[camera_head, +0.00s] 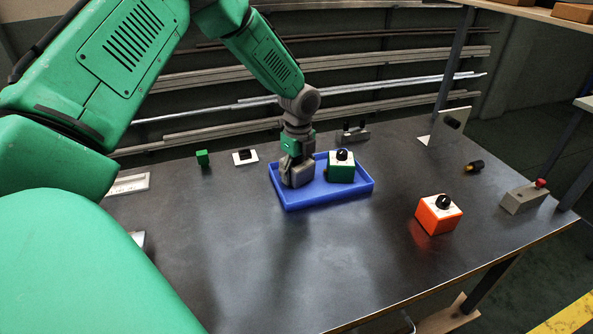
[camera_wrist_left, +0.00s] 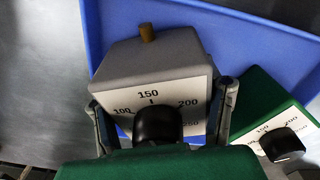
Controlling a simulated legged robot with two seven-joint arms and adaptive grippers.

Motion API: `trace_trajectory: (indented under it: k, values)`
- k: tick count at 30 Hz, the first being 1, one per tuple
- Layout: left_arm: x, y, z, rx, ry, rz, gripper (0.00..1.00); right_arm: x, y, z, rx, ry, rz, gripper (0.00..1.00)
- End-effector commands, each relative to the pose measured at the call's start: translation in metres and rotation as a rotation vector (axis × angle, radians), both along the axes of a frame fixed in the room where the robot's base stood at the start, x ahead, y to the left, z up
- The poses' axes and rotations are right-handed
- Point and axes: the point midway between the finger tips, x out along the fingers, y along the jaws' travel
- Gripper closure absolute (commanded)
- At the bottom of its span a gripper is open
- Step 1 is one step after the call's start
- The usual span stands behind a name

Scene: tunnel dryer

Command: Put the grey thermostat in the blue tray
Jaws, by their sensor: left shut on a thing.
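The grey thermostat (camera_wrist_left: 150,62), a grey box with a white dial face, black knob and brass-coloured stub, sits between the fingers of my left gripper (camera_wrist_left: 163,112) in the left wrist view. My left gripper (camera_head: 296,168) is shut on it, over the left part of the blue tray (camera_head: 330,200) in the head view. In that view the gripper largely hides the thermostat. I cannot tell whether it touches the tray floor. A green thermostat (camera_head: 341,168) stands in the tray's right part, close beside the grey one. My right gripper is not in view.
An orange thermostat (camera_head: 438,215) stands to the right of the tray. A grey box with a red button (camera_head: 524,197) is near the right edge. A small green block (camera_head: 202,158) and a white plate with a black part (camera_head: 245,157) lie behind left. The front table is clear.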

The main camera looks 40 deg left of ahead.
Motion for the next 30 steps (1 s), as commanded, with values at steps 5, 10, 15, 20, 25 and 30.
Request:
trace_trajectory:
  k: [5, 10, 15, 20, 25, 30]
  values:
    - [0.000, 0.007, -0.002, -0.004, -0.005, 0.002, 0.31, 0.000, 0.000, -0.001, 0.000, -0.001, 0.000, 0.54]
    - [-0.001, 0.009, -0.001, -0.008, -0.008, 0.003, 0.31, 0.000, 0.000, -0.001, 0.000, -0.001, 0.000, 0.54]
    - [0.000, 0.007, 0.001, -0.004, -0.008, 0.002, 0.31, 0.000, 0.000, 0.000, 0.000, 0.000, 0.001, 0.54]
    - [0.001, 0.003, 0.014, 0.001, -0.010, 0.001, 0.31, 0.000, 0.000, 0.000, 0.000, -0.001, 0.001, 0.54]
    - [0.001, 0.002, 0.048, 0.003, -0.013, 0.002, 0.31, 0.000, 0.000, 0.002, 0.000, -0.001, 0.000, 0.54]
    - [0.001, 0.006, 0.082, -0.003, -0.013, 0.002, 0.31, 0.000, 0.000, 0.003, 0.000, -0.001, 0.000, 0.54]
